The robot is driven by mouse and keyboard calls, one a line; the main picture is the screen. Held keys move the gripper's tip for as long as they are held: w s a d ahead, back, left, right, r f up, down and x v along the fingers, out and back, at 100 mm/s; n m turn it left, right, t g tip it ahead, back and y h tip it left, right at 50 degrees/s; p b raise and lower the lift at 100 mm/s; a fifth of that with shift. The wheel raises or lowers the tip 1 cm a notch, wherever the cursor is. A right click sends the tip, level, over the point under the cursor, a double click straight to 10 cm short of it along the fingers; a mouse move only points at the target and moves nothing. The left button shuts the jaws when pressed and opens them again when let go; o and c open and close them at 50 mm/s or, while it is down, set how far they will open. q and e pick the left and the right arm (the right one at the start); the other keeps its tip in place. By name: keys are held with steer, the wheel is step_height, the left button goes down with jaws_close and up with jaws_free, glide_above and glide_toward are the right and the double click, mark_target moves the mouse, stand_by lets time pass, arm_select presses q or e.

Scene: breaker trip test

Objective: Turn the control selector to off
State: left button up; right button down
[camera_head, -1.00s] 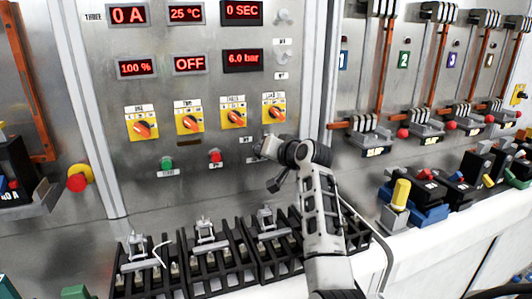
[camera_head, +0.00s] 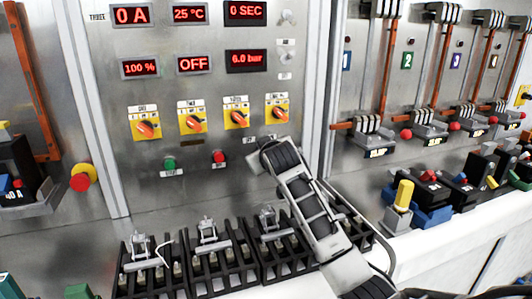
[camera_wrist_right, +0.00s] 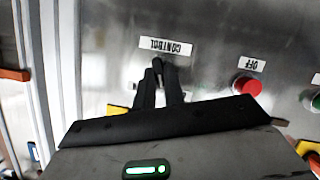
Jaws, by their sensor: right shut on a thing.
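The control selector (camera_wrist_right: 158,66) shows in the wrist view as a small black knob by an upside-down CONTROL label (camera_wrist_right: 165,47) on the steel panel. My right gripper (camera_wrist_right: 158,80) is shut on this knob, with its two black fingers on either side of it. The knob's pointing direction is hard to tell. My left gripper is not in view.
A red OFF button (camera_wrist_right: 247,85) sits beside the CONTROL label; it also shows in the head view (camera_head: 218,156), with a green button (camera_head: 169,162) to its left. Several orange-handled selectors (camera_head: 236,119) are above. Black breaker racks (camera_head: 225,270) stand below my arm.

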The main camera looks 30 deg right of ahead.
steer(key=shift+a+f+n+h, duration=0.1)
steer(key=shift+n+h, duration=0.45)
steer(key=shift+n, duration=0.25)
steer(key=shift+a+f+n+h, duration=0.1)
steer(key=shift+n+h, duration=0.45)
steer(key=shift+n, duration=0.25)
steer(key=c, duration=1.5)
jaws_free()
arm_select(q)
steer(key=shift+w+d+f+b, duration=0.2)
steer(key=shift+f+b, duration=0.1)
steer(key=shift+b, duration=0.55)
arm_select(e)
steer(key=v, duration=1.6)
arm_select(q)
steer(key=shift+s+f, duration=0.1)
